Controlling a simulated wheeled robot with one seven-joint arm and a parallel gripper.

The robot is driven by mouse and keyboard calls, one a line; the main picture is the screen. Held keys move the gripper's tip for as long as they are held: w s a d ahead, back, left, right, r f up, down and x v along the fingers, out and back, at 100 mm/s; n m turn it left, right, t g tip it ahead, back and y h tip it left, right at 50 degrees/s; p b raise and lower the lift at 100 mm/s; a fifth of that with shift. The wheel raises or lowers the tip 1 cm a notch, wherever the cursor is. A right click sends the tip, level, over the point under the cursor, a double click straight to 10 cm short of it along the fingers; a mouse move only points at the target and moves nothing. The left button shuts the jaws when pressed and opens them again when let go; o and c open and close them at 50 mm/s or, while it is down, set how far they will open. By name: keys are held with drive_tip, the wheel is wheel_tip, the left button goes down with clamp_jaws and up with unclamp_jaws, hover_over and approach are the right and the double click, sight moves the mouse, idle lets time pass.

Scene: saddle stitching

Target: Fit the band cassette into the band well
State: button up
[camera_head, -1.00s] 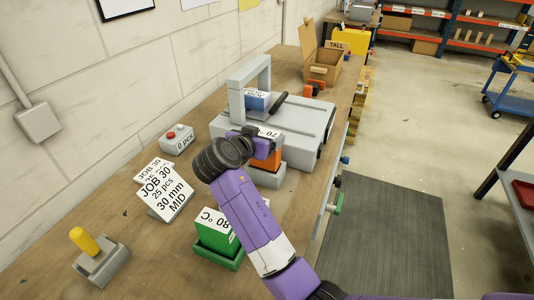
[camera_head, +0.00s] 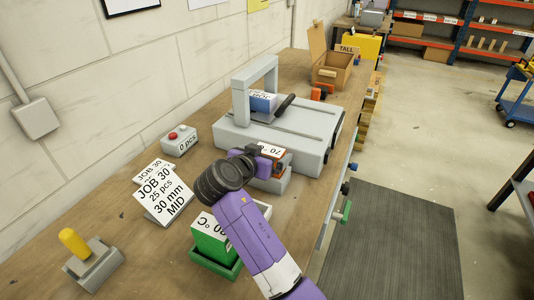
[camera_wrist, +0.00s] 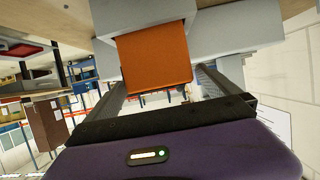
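The orange band cassette (camera_head: 282,157) has a white top label reading 70.
A green cassette (camera_head: 210,238) labelled 80 °C stands in a green holder (camera_head: 232,270) close under my arm. A job card (camera_head: 160,195), a counter box (camera_head: 180,140) and a yellow-handled tool (camera_head: 75,242) stand to the left. An open box (camera_head: 335,72) stands at the back.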

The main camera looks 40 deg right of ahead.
drive_tip(key=shift+r+p, duration=0.3)
drive_tip(key=b+v, duration=0.1)
drive_tip(key=v, duration=1.1)
drive_tip(key=shift+f+b, duration=0.2)
drive_tip(key=shift+b, duration=0.15)
